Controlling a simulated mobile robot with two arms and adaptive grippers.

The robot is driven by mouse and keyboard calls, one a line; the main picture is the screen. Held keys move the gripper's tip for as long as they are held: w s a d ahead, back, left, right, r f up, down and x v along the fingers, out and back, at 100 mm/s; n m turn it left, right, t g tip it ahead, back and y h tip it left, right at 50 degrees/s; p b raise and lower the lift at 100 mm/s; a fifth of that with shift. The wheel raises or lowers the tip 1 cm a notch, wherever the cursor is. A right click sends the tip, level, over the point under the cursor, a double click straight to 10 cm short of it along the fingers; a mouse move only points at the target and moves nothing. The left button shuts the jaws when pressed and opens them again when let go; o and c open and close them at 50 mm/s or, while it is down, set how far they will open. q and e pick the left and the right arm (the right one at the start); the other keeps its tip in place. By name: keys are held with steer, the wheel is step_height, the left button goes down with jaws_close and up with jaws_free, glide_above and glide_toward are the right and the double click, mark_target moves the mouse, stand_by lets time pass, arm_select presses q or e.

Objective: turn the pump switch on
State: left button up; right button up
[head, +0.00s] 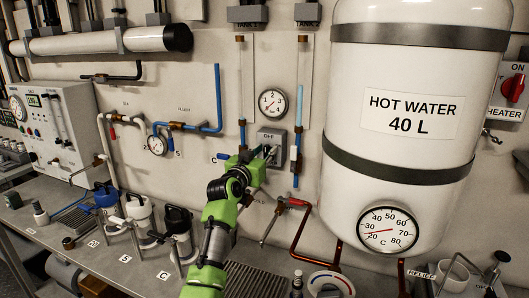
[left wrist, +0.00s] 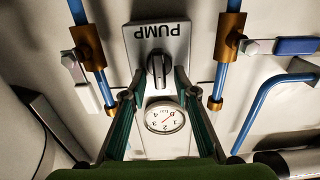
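The pump switch is a grey box (head: 276,138) on the wall below a round gauge, with lettering on its top that looks like OFF. In the left wrist view its plate (left wrist: 173,33) reads PUMP upside down, and a dark knob (left wrist: 158,70) sits on it, its bar roughly upright in the picture. My left gripper (head: 268,154) is in front of the box and partly hides it in the head view. In the left wrist view its fingers (left wrist: 159,82) are apart, one on each side of the knob; I cannot tell whether they touch it. My right gripper is not in view.
Blue pipes with brass fittings (head: 242,88) (head: 299,95) run on both sides of the switch. The white hot water tank (head: 398,175) stands close on the right. A red-handled valve (head: 295,202) is just below.

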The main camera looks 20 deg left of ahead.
arm_select(q)
jaws_close()
steer(key=shift+m, duration=0.4)
steer(key=m, duration=0.2)
steer(key=shift+d+f+m, duration=0.1)
steer(key=shift+d+m, duration=0.05)
steer(key=shift+m, duration=0.25)
steer(key=m, duration=0.3)
steer(key=shift+d+m, duration=0.2)
steer(key=shift+m, duration=0.1)
steer(key=shift+d+f+m+p, duration=0.15)
steer(key=shift+m+p, duration=0.5)
steer(key=shift+m, duration=1.15)
steer(key=shift+d+f+m+p, duration=0.1)
steer(key=shift+f+m+p, duration=0.4)
steer(key=shift+m, duration=1.3)
steer(key=shift+d+m+p, duration=0.1)
steer(key=shift+m+p, duration=0.75)
steer(key=shift+m, duration=0.95)
